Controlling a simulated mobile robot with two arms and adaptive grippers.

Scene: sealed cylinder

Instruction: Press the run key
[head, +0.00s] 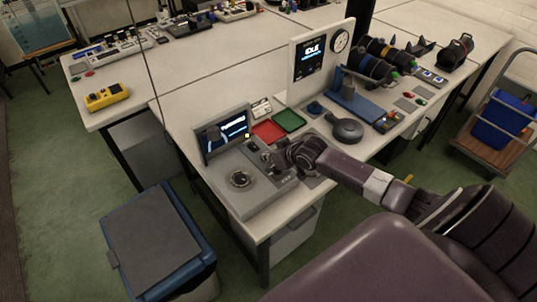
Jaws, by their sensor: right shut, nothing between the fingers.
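A grey control console (256,196) stands on the near corner of the white workbench. It carries a tilted screen (226,133), a round dial (240,179) and a strip of small controls (254,147). I cannot make out which of these is the run key; it may be hidden by my gripper. My right gripper (272,162) is shut and empty, over the right part of the console beside the control strip. I cannot tell whether its fingertips touch the console. An upright white panel (311,59) behind has a display that appears to read IDLE. My left gripper is out of view.
Red (267,131) and green (289,120) trays lie behind the console. A round dark pan-like object (347,130) and a blue stand (356,101) are to the right. A blue bin with a grey lid (160,242) stands on the floor at the front left.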

